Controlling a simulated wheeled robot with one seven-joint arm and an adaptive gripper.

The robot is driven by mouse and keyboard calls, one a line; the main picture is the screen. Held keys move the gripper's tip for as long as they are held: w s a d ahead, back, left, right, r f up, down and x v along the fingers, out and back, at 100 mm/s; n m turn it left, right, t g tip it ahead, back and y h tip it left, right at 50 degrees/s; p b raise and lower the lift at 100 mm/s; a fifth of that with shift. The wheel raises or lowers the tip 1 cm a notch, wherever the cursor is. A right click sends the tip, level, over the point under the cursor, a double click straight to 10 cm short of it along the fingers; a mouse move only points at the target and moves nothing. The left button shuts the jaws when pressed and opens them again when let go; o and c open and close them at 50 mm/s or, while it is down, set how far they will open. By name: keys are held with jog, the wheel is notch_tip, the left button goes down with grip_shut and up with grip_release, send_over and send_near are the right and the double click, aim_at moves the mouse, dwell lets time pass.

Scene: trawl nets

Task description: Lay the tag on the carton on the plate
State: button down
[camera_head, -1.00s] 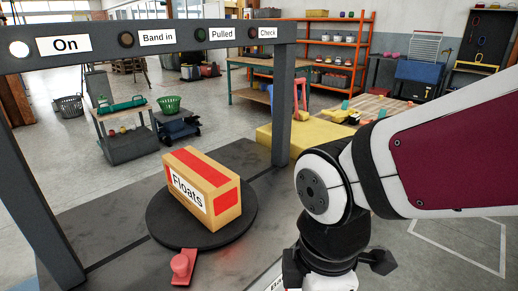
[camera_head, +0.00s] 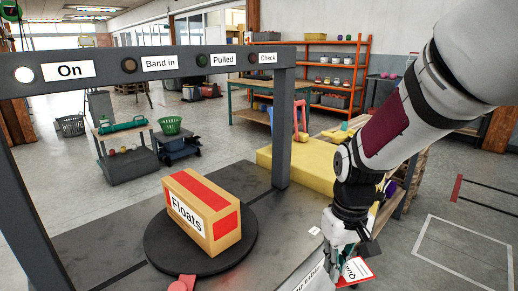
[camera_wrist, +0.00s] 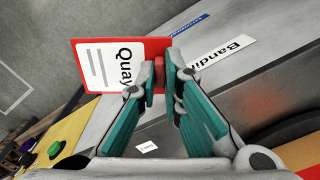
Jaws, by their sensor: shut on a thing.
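The carton (camera_head: 203,215), brown with red panels and a white "Floats" label, sits on the dark round plate (camera_head: 165,253) under the grey frame. My gripper (camera_head: 346,262) is to the right of the plate, apart from the carton. It is shut on the tag (camera_head: 357,270), a red and white card.
The grey frame (camera_head: 150,62) carries signs "On", "Band in", "Pulled" and "Check"; the lamp (camera_head: 24,74) beside "On" is lit white. A red knob (camera_head: 180,284) sits at the plate's front. A yellow block (camera_head: 320,165) lies behind. The bench between plate and gripper is clear.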

aim_at(348, 274)
jog(key=w+d+m, duration=0.1)
jog(key=w+d+f+m, duration=0.1)
jog(key=shift+d+f, duration=0.1)
jog(key=shift+d, duration=0.2)
jog(key=shift+w+d+m+p, duration=0.15)
jog(key=shift+w+m+p, duration=0.1)
jog(key=shift+m+p, duration=0.1)
jog(key=r+p, duration=0.4)
jog(key=p, duration=0.3)
jog(key=shift+s+p, duration=0.2)
jog(key=shift+p, duration=0.2)
jog(key=r+p, duration=0.1)
jog(key=p, duration=0.3)
jog(key=shift+s+r+p, duration=0.3)
jog(key=shift+s+r, duration=0.1)
jog(key=s+r+p, duration=0.1)
jog(key=p, duration=0.3)
jog(key=shift+s+r, duration=0.15)
jog(key=shift+r, duration=0.05)
jog(key=shift+p, duration=0.3)
